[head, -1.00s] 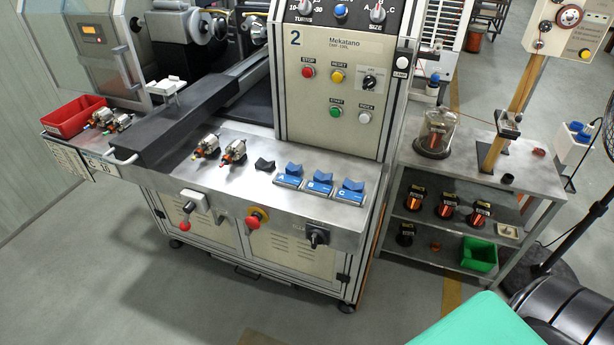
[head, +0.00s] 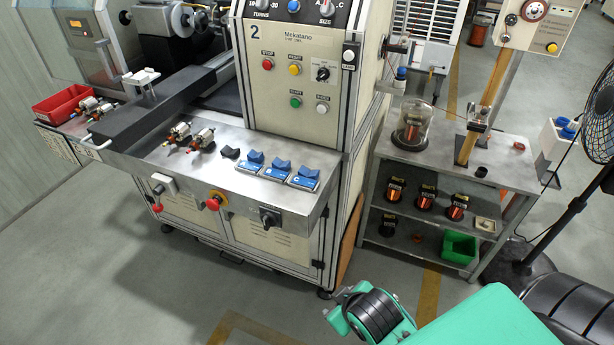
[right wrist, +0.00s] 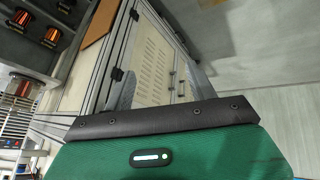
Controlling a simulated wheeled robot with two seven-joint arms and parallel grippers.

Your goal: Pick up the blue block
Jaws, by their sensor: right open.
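Several blue blocks stand in a row on the machine's metal ledge: one at the left (head: 250,161), one in the middle (head: 277,171) and one at the right (head: 304,177). Each has a curved top and sits on a blue-and-white labelled base; the right one reads C. My right gripper (right wrist: 160,88) is open and empty in the right wrist view, its two fingers apart before the machine's lower front. In the head view my green right arm comes in at the lower right, below and right of the blocks. My left gripper is not in view.
A small black block (head: 230,153) sits left of the blue ones. Wound armatures (head: 202,139) lie farther left. A red emergency knob (head: 214,202) and a black switch (head: 269,217) stick out from the ledge front. A shelf cart (head: 410,157) with copper spools stands at right.

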